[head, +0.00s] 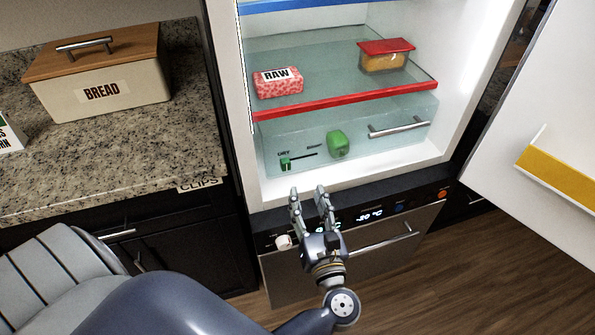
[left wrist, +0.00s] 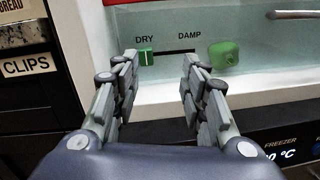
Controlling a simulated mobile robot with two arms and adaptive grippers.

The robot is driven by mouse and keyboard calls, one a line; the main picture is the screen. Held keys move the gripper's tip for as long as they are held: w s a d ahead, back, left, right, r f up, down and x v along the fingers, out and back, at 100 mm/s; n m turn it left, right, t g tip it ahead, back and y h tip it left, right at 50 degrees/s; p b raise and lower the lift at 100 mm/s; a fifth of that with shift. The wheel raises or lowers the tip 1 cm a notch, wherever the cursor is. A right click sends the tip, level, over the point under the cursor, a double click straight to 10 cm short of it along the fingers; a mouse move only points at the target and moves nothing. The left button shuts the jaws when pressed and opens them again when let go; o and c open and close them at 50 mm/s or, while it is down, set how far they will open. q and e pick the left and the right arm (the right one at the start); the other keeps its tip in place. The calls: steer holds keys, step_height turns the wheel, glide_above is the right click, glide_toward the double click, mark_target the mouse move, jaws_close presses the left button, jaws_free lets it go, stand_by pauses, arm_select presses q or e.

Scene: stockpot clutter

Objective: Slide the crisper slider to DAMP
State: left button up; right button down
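The crisper slider is a small green knob (head: 285,164) at the left end of a dark track on the clear crisper drawer front (head: 385,150). In the left wrist view the knob (left wrist: 145,56) sits under the word DRY, and DAMP is printed to the right above the track. My left gripper (head: 308,190) is open and empty, below and in front of the drawer. In the left wrist view its fingers (left wrist: 158,70) are spread apart, with the knob seen between them, and do not appear to touch it. My right gripper is not in view.
A green item (head: 337,144) shows in the crisper, right of the track. A RAW meat pack (head: 278,82) and a red-lidded container (head: 386,56) sit on the shelf above. The fridge door (head: 545,110) stands open at right. A freezer drawer handle (head: 384,240) is below.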

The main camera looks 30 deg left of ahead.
mark_target(287, 167)
arm_select(q)
steer(key=w+a+n, duration=0.1)
steer(key=a, duration=0.1)
steer(key=w+a+g+p, duration=0.1)
steer(key=w+a, duration=0.1)
steer(key=a, duration=0.1)
steer(key=w+a+n+p, duration=0.1)
steer(key=a, duration=0.1)
steer(key=shift+w+a+n+g+y, duration=0.3)
steer(key=shift+w+a+g, duration=0.05)
steer(key=shift+w+g, duration=0.05)
steer(key=shift+x, duration=0.8)
steer(key=shift+f, duration=0.1)
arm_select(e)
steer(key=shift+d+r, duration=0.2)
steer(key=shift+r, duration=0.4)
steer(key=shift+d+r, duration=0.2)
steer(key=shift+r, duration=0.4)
arm_select(q)
steer(key=shift+c, duration=0.2)
jaws_close()
